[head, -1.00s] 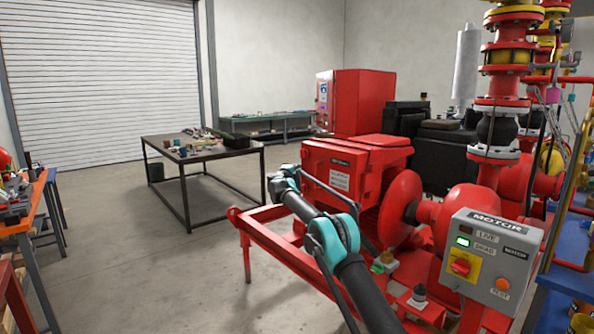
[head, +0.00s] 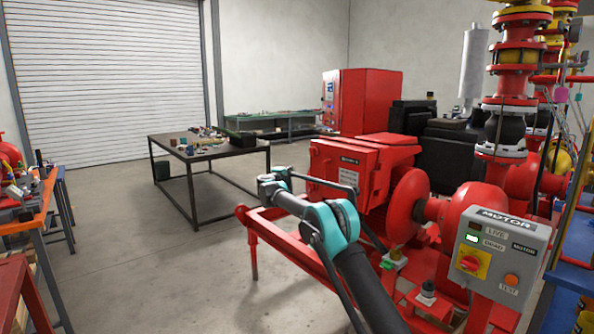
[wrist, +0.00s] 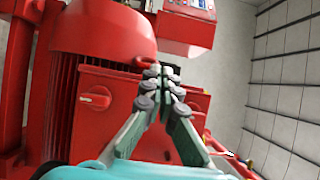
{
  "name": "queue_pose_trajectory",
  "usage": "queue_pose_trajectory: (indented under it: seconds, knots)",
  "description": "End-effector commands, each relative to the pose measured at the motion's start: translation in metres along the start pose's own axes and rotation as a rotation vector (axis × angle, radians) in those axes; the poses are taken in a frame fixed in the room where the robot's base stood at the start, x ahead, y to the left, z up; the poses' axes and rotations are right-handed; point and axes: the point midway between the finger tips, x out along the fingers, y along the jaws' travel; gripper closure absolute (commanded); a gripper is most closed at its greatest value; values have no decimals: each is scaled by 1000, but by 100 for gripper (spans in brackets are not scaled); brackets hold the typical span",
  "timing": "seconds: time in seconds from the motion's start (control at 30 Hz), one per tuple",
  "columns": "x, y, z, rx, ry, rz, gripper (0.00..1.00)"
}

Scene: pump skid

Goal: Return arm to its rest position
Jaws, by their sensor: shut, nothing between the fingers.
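My gripper (wrist: 160,85) shows in the wrist view with its fingers closed together and nothing between them. Its fingers are in front of a red motor housing (wrist: 100,35) and a red box with a handle (wrist: 105,105). In the head view my arm reaches forward and left from the bottom right, with teal joints, over the red skid frame (head: 282,222). The fingers cannot be made out clearly there.
The grey motor control box (head: 503,260), with a lit green lamp and a red-and-yellow switch, stands at right. Red couplings (head: 408,202) are close right of my arm. A dark table (head: 240,156) is beyond. Open floor (head: 130,250) lies to the left.

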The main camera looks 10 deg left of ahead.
Motion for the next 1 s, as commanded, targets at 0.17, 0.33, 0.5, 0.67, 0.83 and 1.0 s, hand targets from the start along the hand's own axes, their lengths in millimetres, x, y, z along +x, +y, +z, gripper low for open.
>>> queue_pose_trajectory:
  seconds: [0.17,0.33,0.5,0.67,0.83,1.0]
  knots:
    - [-24,0,14,0,-2,0,100]
    - [-32,-2,16,-3,-4,-4,100]
    - [-27,-29,1,-51,-60,-50,100]
    - [-28,-67,-27,-156,-175,-124,100]
    - [-43,-94,-60,-294,-303,-180,100]
    - [-71,-103,-99,-449,-427,-204,100]
